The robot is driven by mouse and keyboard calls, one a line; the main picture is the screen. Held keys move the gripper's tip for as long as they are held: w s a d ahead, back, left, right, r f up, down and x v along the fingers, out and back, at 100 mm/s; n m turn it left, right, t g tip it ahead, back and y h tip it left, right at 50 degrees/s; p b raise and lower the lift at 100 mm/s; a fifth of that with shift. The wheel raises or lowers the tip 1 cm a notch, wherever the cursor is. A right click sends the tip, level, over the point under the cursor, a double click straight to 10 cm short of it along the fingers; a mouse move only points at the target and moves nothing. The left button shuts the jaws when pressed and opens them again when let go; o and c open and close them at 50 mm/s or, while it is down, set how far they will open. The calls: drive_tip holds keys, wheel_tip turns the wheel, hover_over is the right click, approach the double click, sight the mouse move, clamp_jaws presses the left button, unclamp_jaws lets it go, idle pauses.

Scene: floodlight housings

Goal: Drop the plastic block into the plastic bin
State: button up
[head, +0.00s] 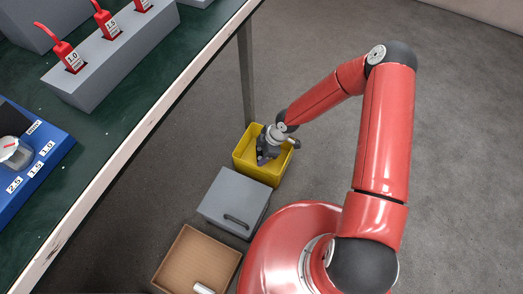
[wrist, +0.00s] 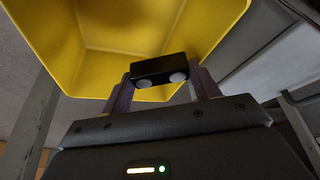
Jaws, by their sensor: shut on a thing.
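The yellow plastic bin (head: 247,174) stands on the floor beside the table leg. It also fills the upper part of the wrist view (wrist: 90,85). My gripper (head: 265,158) is over the bin's opening, pointing down. In the wrist view my gripper (wrist: 163,85) is shut on a small black block (wrist: 163,67), held between the two fingertips. The block is at the bin's mouth, with the yellow inner walls behind it. I cannot tell how deep it is inside. In the head view the block is hidden by my gripper and wrist.
A grey box with a handle (head: 232,198) stands in front of the bin. A brown open box (head: 190,262) with a light cylindrical thing (head: 203,287) is nearer. The green-topped table (head: 140,75) is at left, its leg (head: 246,75) just behind the bin. Floor at right is clear.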

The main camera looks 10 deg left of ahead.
drive_tip(key=shift+s+f+b, duration=0.15)
drive_tip(key=shift+f+b, duration=3.15)
drive_tip(key=shift+f, duration=1.45)
drive_tip(key=o, duration=1)
drive_tip(key=shift+a, duration=0.1)
drive_tip(key=shift+o, duration=0.2)
drive_tip(key=shift+s+r, duration=0.1)
drive_tip(key=shift+a+r+p, duration=0.2)
drive_tip(key=shift+r+p, duration=3.7)
drive_tip(key=shift+r, duration=1.55)
drive_tip(key=shift+w+d+r+p, duration=0.1)
drive_tip(key=shift+r+p, duration=0.35)
drive_tip(key=shift+r, duration=0.15)
drive_tip(key=shift+w+d+r+p, duration=0.1)
drive_tip(key=shift+r+p, duration=0.3)
drive_tip(key=shift+r, duration=0.15)
